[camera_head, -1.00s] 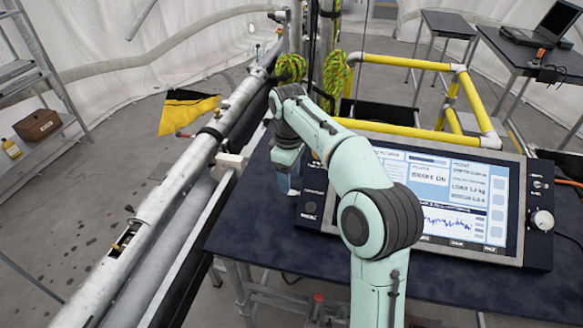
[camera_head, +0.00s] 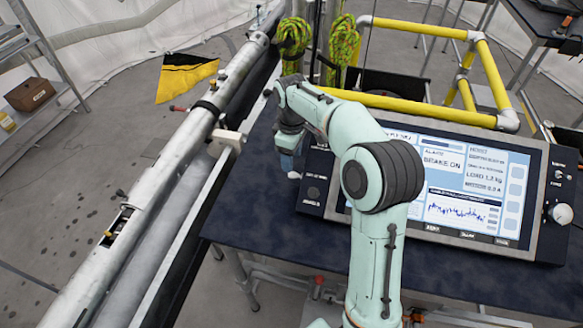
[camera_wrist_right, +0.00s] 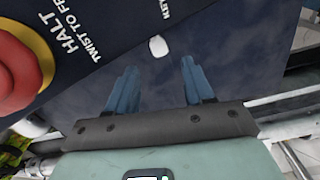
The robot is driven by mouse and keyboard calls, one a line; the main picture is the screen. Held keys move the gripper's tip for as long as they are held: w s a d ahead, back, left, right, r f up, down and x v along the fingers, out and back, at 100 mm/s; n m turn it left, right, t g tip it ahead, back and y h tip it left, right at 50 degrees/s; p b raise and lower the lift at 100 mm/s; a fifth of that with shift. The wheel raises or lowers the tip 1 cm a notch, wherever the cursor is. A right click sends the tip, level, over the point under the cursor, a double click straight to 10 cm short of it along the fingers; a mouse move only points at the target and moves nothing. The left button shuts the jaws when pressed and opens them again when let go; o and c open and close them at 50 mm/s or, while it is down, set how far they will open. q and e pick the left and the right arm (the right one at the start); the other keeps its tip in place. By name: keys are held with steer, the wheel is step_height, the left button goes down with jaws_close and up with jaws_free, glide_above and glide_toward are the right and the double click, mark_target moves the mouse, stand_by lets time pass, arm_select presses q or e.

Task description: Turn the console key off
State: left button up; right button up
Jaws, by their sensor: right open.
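The console (camera_head: 313,190) is a dark panel with a lit screen reading "BRAKE ON". A small white rounded knob, which looks like the key (camera_wrist_right: 158,46), sticks out by the panel edge beside lettering that seems to read "KEY". In the head view the white key (camera_head: 294,175) shows just below my right gripper (camera_head: 287,160). My right gripper is open in the wrist view, its two blue fingers (camera_wrist_right: 160,85) apart and empty. The key lies beyond the fingertips, between their lines, and appears untouched. My right arm hides part of the console's left side. My left gripper is not in view.
A red halt button (camera_wrist_right: 20,65) stands on the panel close to the right gripper. Yellow rails (camera_head: 420,108) run behind the console. A long grey pole (camera_head: 165,180) lies left of the dark table (camera_head: 255,215). Green rope (camera_head: 293,40) hangs behind the gripper.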

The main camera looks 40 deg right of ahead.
mark_target(292, 174)
steer(key=shift+f, duration=2.75)
